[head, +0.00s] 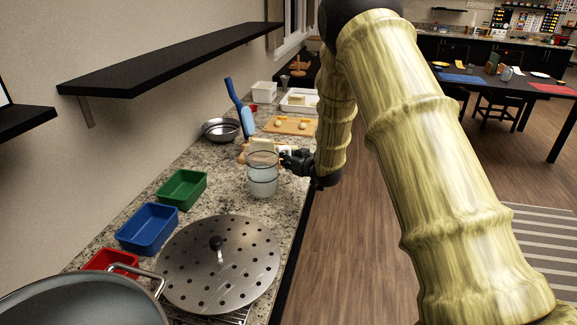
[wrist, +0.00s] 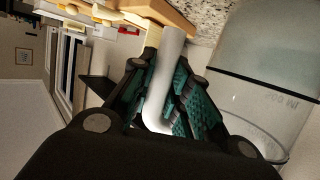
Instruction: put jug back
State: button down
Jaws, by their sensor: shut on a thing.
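The jug (head: 262,180) is clear, with pale contents or a pale lower part, and looks upright at the counter's right side in the head view. I cannot tell whether its base touches the counter. My gripper (head: 291,158) reaches it from the right. In the wrist view my gripper (wrist: 160,95) is shut on the jug's white handle (wrist: 165,75), between teal-padded fingers. The jug's clear wall (wrist: 262,85) fills the right of that view.
A green bin (head: 181,189), a blue bin (head: 147,229) and a red bin (head: 108,262) line the wall side. A perforated lid (head: 219,265) and a large pot (head: 85,300) stand in front. A steel bowl (head: 220,129) and cutting board (head: 290,126) lie behind. A black shelf (head: 175,62) overhangs.

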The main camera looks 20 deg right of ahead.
jog(key=shift+f, duration=1.55)
jog(key=c, duration=1.4)
grip_release()
jog(key=shift+o, duration=0.2)
jog(key=b+v, duration=0.1)
jog(key=v, duration=1.1)
jog(key=shift+b, duration=0.35)
